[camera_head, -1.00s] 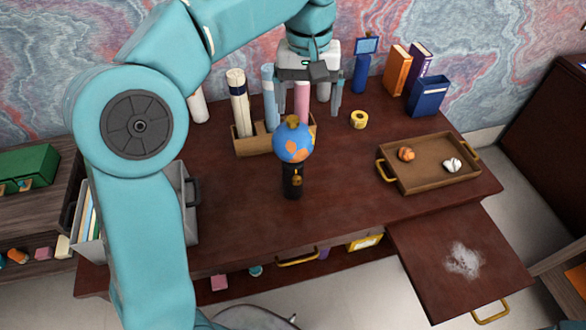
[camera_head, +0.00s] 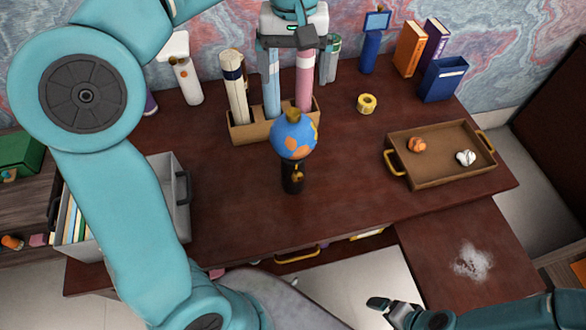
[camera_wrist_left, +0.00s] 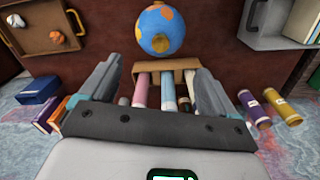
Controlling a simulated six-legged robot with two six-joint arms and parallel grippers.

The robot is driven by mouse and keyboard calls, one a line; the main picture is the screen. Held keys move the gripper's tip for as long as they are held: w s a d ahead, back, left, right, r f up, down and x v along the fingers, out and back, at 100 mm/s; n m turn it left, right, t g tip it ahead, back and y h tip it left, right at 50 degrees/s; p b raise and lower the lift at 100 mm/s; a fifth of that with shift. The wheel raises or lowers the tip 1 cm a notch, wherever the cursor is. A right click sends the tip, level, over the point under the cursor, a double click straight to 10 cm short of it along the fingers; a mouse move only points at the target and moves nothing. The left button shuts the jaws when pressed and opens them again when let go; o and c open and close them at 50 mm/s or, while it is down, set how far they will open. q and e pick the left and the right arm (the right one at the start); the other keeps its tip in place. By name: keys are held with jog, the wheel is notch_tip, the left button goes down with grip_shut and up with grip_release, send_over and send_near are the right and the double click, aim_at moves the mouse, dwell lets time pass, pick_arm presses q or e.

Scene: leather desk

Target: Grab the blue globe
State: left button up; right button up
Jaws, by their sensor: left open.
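The blue globe (camera_head: 294,136) has orange patches and stands upright on a dark stand (camera_head: 292,176) in the middle of the desk. It also shows in the left wrist view (camera_wrist_left: 160,29), at the top centre beyond the fingertips. My left gripper (camera_head: 296,72) is open and empty, above and behind the globe, near the rolls in the holder. In the left wrist view its two fingers (camera_wrist_left: 157,72) are spread apart, clear of the globe. My right arm enters at the lower right, with its dark end (camera_head: 400,312) over the front; its jaw state is unclear.
A brown holder (camera_head: 250,133) with upright rolls stands just behind the globe. A wooden tray (camera_head: 440,180) with two small objects is at the right, near a yellow tape roll (camera_head: 367,103). A grey bin (camera_head: 176,211) stands at the left. Desk around the globe's front is bare.

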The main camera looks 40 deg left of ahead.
pick_arm(q)
send_over(292, 112)
jog(key=f, duration=0.5)
jog(key=shift+w+d+f, duration=0.15)
jog(key=shift+d+f, duration=0.1)
jog(key=shift+d, duration=0.15)
jog(key=shift+a+f, duration=0.15)
jog(key=shift+f, duration=0.1)
notch_tip(292, 112, down, 5)
jog(key=shift+a+r, duration=0.1)
jog(key=shift+a, duration=0.1)
jog(key=shift+c, duration=0.3)
